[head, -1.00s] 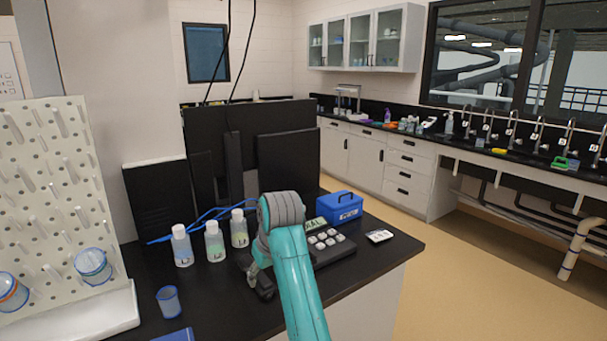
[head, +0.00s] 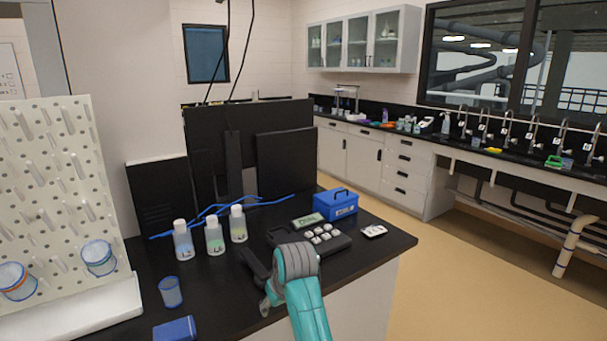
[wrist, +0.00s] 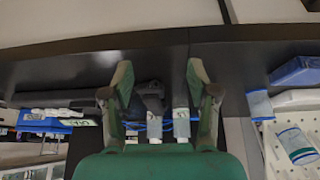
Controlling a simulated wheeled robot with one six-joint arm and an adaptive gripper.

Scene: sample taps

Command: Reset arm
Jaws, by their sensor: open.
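My gripper (head: 260,284) is low over the front part of the black bench top (head: 222,290) in the head view. My teal arm reaches in from the bottom of the head view.
A keypad device (head: 325,240), a blue case (head: 337,205) and a white card (head: 374,231) lie right of the bottles. A blue-rimmed cup (head: 170,292) and a blue box (head: 176,330) stand left. A pegboard (head: 50,185) is at far left. Floor at right is clear.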

